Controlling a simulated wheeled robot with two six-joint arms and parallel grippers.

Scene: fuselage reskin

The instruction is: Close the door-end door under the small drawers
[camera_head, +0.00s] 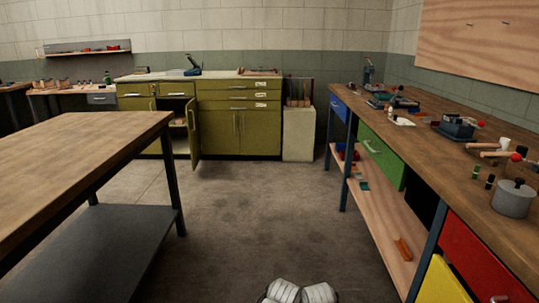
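An olive-green cabinet (237,147) stands against the far wall. On its left part are two small drawers (135,90) side by side, both looking shut. Below the right one, a door (195,134) stands swung out toward me, hinged on its right side, and the dark compartment (177,109) with a shelf shows behind it. The left door under the small drawers looks shut, partly hidden behind the wooden table. No gripper shows in the picture. Two white rounded parts of my own body show at the bottom middle edge, far from the cabinet.
A wooden table (75,148) with a lower grey shelf (90,255) fills the left. A long workbench (455,145) with tools and coloured drawers runs along the right. A pale box (298,135) stands right of the cabinet. The floor (245,210) between is clear.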

